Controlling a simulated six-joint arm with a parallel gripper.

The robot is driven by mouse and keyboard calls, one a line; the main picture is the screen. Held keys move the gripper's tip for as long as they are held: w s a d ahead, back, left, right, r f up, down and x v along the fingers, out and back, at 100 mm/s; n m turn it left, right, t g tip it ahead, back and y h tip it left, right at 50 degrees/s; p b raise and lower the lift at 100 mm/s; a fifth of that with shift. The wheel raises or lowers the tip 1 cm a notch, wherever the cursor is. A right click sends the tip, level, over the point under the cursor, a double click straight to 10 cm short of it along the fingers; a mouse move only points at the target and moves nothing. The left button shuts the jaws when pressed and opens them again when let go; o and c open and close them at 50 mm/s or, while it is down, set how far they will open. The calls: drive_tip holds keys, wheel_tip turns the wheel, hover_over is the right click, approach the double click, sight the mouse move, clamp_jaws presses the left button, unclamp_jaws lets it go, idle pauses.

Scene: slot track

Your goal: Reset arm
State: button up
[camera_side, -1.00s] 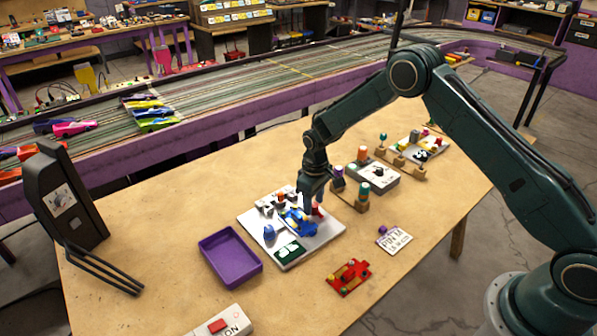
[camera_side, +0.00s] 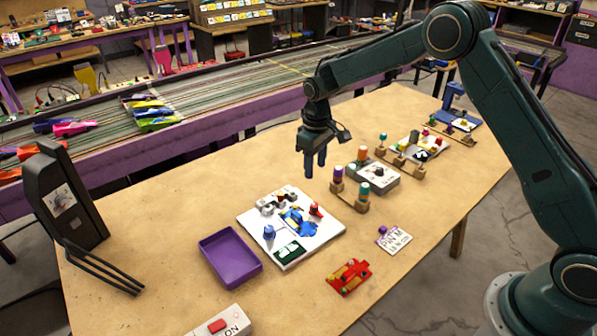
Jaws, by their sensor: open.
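My gripper (camera_side: 316,166) hangs above the table, pointing down, with its two dark blue fingers apart and nothing between them. It is above and behind the white board (camera_side: 318,241), clear of it. On the board lie a blue car part (camera_side: 299,222), a small red piece (camera_side: 316,210), a small blue piece (camera_side: 269,232), grey parts (camera_side: 278,200) and a dark green patch (camera_side: 289,250).
A purple tray (camera_side: 231,257) sits left of the board. A red car piece (camera_side: 348,277), a white sign (camera_side: 394,240), and wooden peg racks (camera_side: 350,201) stand around. A black device (camera_side: 62,200) and a switch box (camera_side: 220,326) are at left and front. The table's middle-left is clear.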

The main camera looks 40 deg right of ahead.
drive_tip(key=shift+r, duration=0.3)
drive_tip(key=s+r+m+t, duration=0.2)
drive_tip(key=s+r+t, duration=0.1)
drive_tip(key=s+r, duration=1.45)
drive_tip(key=s+d+r+m+t, duration=0.1)
drive_tip(key=s+r+t, duration=0.1)
drive_tip(key=s, duration=1.7)
drive_tip(key=shift+s+d+r+t, duration=0.2)
drive_tip(key=shift+r+t, duration=0.1)
drive_tip(key=shift+r, duration=0.5)
